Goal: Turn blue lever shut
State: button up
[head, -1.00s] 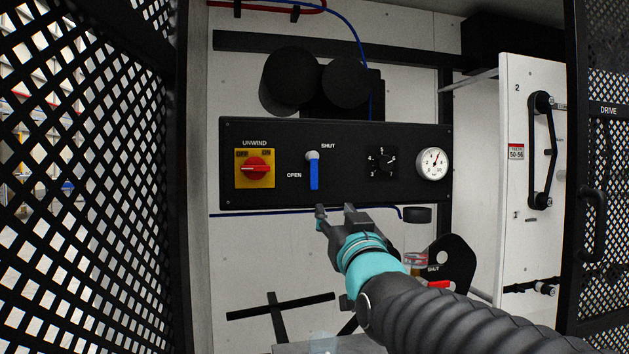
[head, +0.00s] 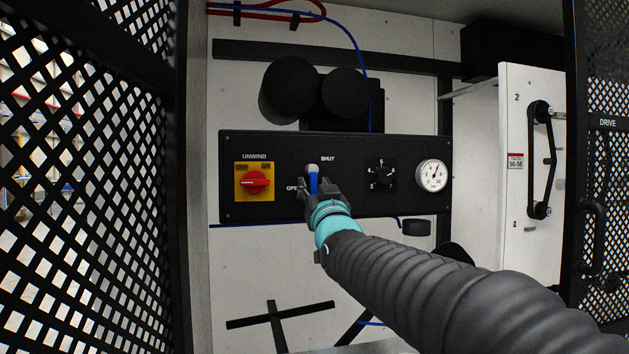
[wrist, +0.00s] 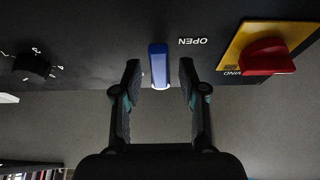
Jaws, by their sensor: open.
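In the wrist view, which is upside down, the blue lever (wrist: 158,65) stands between the two open fingers of my gripper (wrist: 160,84). There is a gap on each side, and I see no contact.
On the panel (head: 285,211), a red knob on a yellow plate (head: 255,181) sits left of the lever. A black dial (head: 381,173) and a white gauge (head: 432,175) sit to the right. Mesh doors (head: 90,180) flank the opening.

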jog(key=shift+w+a+r, duration=0.15)
jog(key=shift+w+r, duration=0.15)
jog(key=shift+w, duration=0.35)
grip_shut()
